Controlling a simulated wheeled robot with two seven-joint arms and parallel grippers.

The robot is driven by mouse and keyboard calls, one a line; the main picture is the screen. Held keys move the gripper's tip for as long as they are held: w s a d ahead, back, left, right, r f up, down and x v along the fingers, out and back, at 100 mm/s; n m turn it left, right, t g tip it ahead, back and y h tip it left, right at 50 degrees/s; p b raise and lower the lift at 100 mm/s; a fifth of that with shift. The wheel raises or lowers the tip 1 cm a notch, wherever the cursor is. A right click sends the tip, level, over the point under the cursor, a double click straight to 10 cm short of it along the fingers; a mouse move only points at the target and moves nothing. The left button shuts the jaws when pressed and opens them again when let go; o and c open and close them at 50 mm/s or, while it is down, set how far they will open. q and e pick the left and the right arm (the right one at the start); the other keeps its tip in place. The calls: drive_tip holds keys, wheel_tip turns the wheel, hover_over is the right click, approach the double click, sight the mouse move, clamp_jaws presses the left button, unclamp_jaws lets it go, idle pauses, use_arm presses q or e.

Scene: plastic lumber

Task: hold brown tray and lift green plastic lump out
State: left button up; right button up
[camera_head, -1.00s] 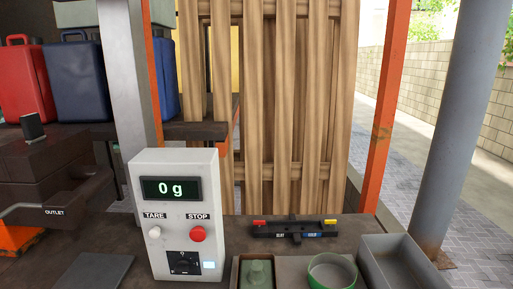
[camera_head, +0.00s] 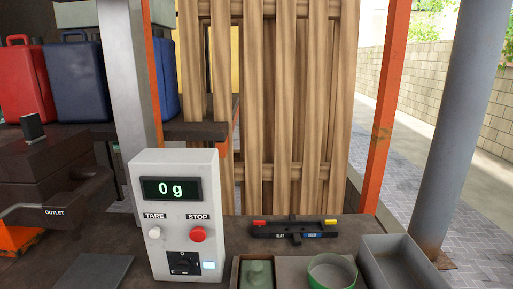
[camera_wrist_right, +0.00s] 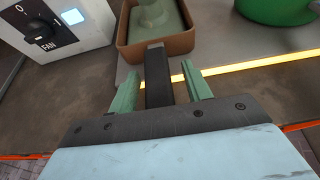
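The brown tray (camera_head: 236,273) is at the bottom edge of the head view, with the green plastic lump (camera_head: 258,275) inside it. In the right wrist view the tray (camera_wrist_right: 182,46) is at the top, with the lump (camera_wrist_right: 158,14) in it. A dark bar (camera_wrist_right: 158,75), seemingly the tray's handle, extends from the tray's near wall. My right gripper (camera_wrist_right: 162,88) has its green fingers apart on either side of this bar, with visible gaps. My left gripper is in neither view.
A white control box (camera_head: 172,240) reading 0 g stands left of the tray. A green round container (camera_head: 333,272) and a grey bin (camera_head: 402,262) are to the right. A black fixture with red and yellow ends (camera_head: 294,229) lies behind.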

wheel_tip(320, 180, up, 10)
wheel_tip(320, 180, up, 7)
drive_tip(key=p, duration=1)
drive_tip(key=shift+f, duration=0.2)
idle(0.4)
drive_tip(key=shift+d+f, duration=0.1)
